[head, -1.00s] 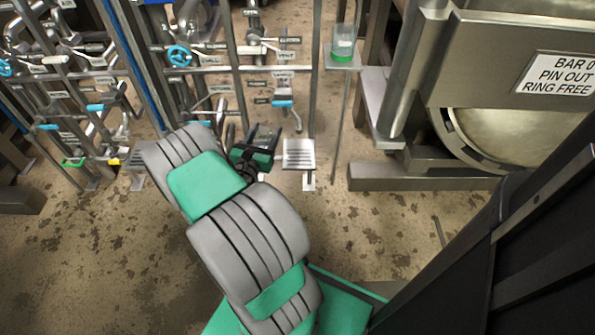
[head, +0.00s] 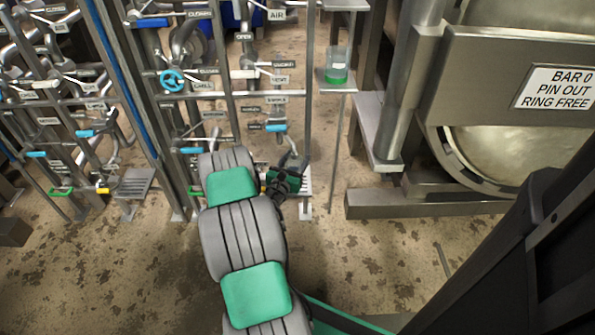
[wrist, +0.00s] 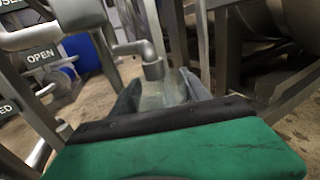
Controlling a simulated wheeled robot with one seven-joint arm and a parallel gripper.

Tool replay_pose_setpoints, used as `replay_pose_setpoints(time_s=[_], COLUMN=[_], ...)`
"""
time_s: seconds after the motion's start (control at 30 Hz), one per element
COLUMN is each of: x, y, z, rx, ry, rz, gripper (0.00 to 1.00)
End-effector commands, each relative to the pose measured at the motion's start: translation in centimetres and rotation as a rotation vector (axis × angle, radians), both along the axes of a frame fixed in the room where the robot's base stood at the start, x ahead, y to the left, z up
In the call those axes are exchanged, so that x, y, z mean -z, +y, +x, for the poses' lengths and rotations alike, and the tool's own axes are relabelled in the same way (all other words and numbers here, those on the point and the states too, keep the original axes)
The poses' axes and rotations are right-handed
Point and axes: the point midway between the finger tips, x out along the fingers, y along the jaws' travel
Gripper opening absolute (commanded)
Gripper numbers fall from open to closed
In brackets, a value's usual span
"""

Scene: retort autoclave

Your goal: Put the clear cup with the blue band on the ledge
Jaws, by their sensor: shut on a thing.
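My gripper (wrist: 163,92) is shut on a clear cup (wrist: 160,95), seen between the fingers in the wrist view. The cup stands right under the end of a grey bent pipe. Its band is hidden behind the dark palm edge, so I cannot see its colour. In the head view my gripper (head: 291,163) is at the pipe rack, over a small slatted ledge (head: 306,184) that it partly covers. Another clear cup (head: 338,62), green at its bottom, stands on a small high ledge (head: 346,88) to the right.
A rack of labelled pipes with a blue wheel valve (head: 172,80) and blue handles fills the back left. Another slatted ledge (head: 134,184) is at left. The large steel vessel (head: 510,95) with its sign stands at right. Open floor lies in front.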

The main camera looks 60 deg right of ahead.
Motion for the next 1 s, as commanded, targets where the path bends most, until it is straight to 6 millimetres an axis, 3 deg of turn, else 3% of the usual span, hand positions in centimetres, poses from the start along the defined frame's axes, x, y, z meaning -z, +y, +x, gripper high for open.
replay_pose_setpoints(time_s=[0.17,0.3,0.7,0.73,1.0], x=[1.9,4.8,5.1,4.9,4.9], y=[-1.3,-1.4,-1.4,-1.4,-1.4], z=[0.0,0.1,0.1,0.1,0.1], rx=[0.001,-0.001,-0.001,-0.001,-0.001], ry=[-0.001,0.0,-0.001,-0.001,-0.001], rz=[0.0,0.001,0.0,0.0,0.0], gripper=[0.15,0.15,0.15,0.57,0.76])
